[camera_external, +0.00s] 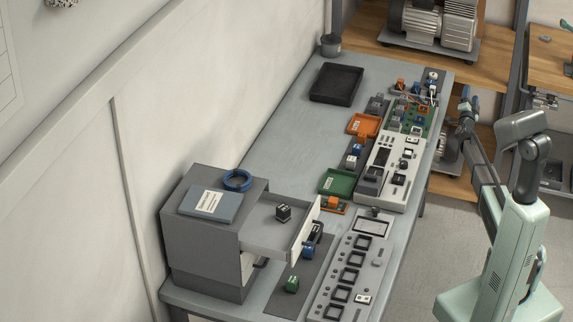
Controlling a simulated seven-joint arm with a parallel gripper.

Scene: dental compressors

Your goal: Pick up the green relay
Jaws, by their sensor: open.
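The green relay (292,285) is a small block with a dark top. It rests on a dark mat (277,301) at the near end of the bench, in front of the open drawer and left of the long grey panel. My gripper (468,98) is small in this view, beyond the bench's right edge near its far end. It is open, well away from the green relay and not touching it. The fine detail of its fingers is hard to make out.
A grey cabinet (205,250) has its drawer (270,236) pulled out, holding a dark block (283,212). A blue relay (308,251) sits close behind the green one. A green tray (338,182), orange tray (364,126) and black tray (336,84) stand farther back. The bench's left middle is clear.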

